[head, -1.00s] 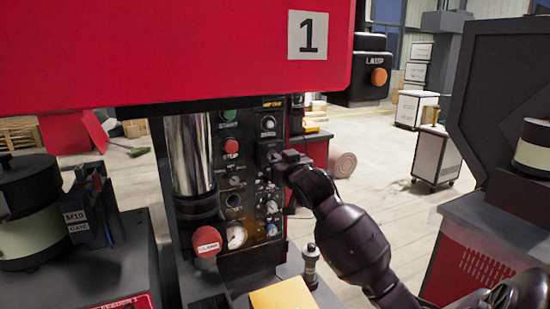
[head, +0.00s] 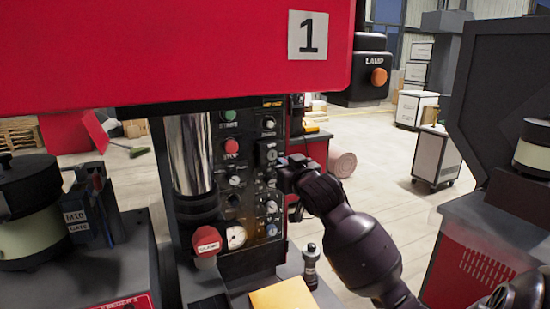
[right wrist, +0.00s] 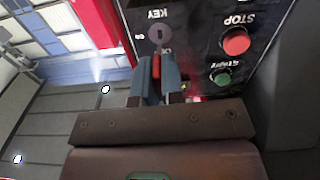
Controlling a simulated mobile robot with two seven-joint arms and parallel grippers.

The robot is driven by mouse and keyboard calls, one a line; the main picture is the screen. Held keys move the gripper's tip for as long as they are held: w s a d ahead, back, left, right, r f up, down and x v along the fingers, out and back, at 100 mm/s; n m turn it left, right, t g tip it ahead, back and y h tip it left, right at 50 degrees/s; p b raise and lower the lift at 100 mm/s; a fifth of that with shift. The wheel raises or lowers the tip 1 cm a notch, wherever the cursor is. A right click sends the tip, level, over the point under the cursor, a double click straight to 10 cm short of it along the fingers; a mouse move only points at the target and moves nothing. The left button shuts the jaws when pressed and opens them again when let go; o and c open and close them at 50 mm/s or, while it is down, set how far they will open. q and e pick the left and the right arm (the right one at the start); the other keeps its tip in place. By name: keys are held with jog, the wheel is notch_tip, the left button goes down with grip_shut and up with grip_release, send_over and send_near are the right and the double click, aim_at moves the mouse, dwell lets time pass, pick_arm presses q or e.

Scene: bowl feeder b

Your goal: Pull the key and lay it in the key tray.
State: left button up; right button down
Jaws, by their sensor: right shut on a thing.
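My right gripper (head: 283,168) is just in front of the right edge of the dark control panel (head: 248,200). In the right wrist view its blue-grey fingers (right wrist: 157,75) are shut on a red key (right wrist: 156,67). The key lock (right wrist: 158,33), under an upside-down KEY label, shows as a bare round face, with the key apart from it. The lock also shows in the head view (head: 271,155), just above and left of the gripper. The key itself is too small to make out in the head view. I cannot pick out the key tray. My left gripper is not in view.
A red STOP button (right wrist: 236,41) and a green START button (right wrist: 223,75) sit close beside the fingers. A chrome column (head: 188,155) stands left of the panel. A yellow block (head: 283,299) and a small upright fitting (head: 311,262) are below. Open floor lies to the right.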

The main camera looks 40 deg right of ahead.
jog(key=shift+s+a, duration=0.15)
jog(key=shift+s, duration=0.3)
dwell(0.6)
